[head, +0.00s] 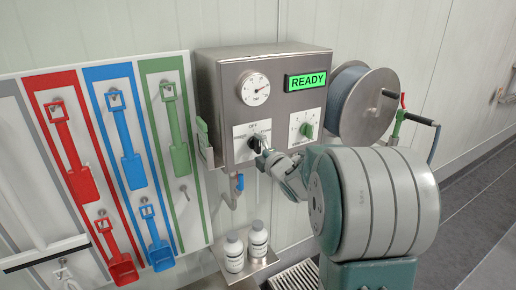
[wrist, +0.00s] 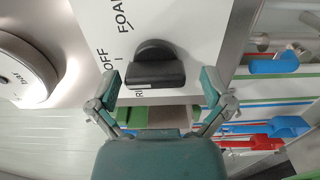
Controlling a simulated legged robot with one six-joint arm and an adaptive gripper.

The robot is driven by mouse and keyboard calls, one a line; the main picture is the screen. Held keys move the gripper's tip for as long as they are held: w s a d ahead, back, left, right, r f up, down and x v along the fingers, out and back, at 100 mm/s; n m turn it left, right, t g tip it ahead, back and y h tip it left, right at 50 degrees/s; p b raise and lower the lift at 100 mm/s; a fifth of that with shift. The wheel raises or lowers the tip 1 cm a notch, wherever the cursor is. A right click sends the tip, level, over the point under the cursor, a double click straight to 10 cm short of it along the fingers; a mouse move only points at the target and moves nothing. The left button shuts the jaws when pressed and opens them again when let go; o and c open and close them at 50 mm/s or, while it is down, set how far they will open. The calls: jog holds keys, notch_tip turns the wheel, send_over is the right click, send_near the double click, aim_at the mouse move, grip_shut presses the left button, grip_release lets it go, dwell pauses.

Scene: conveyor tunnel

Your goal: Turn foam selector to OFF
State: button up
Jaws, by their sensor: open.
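The foam selector is a black knob (head: 254,143) on a white label plate on the steel control box. In the head view, OFF is printed above it, with words to its left and right. In the wrist view the knob (wrist: 157,68) is close, with FOAM, OFF and part of a third word around it. I cannot tell which mark it points to. My gripper (head: 263,151) is at the knob's lower right in the head view. In the wrist view my gripper (wrist: 160,84) is open, one finger on each side of the knob's near end, with gaps showing.
The control box (head: 225,75) also carries a gauge (head: 255,89), a green READY display (head: 306,81) and a green knob (head: 307,130). A hose reel (head: 364,105) stands at the right. Coloured tools hang at the left. White bottles (head: 258,240) stand on a shelf below.

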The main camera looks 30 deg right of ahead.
jog(key=s, duration=1.2)
jog(key=shift+d, duration=0.2)
